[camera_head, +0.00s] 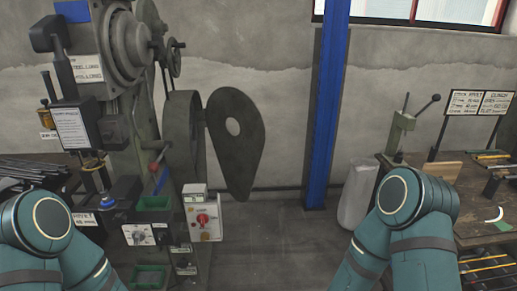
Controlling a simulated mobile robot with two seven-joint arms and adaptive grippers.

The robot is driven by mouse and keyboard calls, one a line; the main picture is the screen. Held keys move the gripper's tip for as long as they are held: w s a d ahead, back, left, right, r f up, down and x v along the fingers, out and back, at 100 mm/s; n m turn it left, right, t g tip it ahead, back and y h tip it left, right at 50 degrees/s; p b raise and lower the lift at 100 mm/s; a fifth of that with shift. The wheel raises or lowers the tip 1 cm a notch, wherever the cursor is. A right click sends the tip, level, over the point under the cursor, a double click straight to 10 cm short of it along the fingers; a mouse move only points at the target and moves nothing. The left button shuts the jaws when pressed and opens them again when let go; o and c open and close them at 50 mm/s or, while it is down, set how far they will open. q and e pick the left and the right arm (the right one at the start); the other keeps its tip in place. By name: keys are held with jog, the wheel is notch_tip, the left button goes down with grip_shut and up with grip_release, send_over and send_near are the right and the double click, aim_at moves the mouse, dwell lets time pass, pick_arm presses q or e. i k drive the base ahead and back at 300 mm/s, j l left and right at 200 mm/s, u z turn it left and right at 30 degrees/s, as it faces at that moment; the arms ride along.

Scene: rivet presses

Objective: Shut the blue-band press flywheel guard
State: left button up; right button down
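The press (125,50) with a blue patch at its top stands at left. Its flywheel guard (243,160) is a dark grey teardrop-shaped plate with a round hole. The guard stands swung out to the right of a dark curved housing (183,135), its face toward me. Only teal links of my two arms show, low at the left and low at the right. Both grippers are out of the picture.
A control box with a red knob (202,219) sits below the guard. A blue post (328,110) rises to the right of it, with a pale sack (357,195) beside. A wooden workbench (470,233) stands at right. Floor between press and bench is clear.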

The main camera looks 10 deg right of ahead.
aim_at(238, 156)
jog(key=i+l+u, duration=0.2)
jog(key=i+l, duration=0.3)
jog(key=i+l+u, duration=0.25)
jog(key=i+l, duration=0.3)
jog(key=i+l+u, duration=0.2)
jog(key=i+l, duration=0.3)
jog(key=l, duration=0.2)
jog(key=i+l+u, duration=0.15)
jog(key=i+l, duration=0.25)
jog(key=i+l+u, duration=0.15)
jog(key=i+l, duration=0.2)
jog(key=l, duration=0.15)
jog(key=i+l+u, duration=0.1)
jog(key=i+l, duration=0.15)
jog(key=i, duration=0.15)
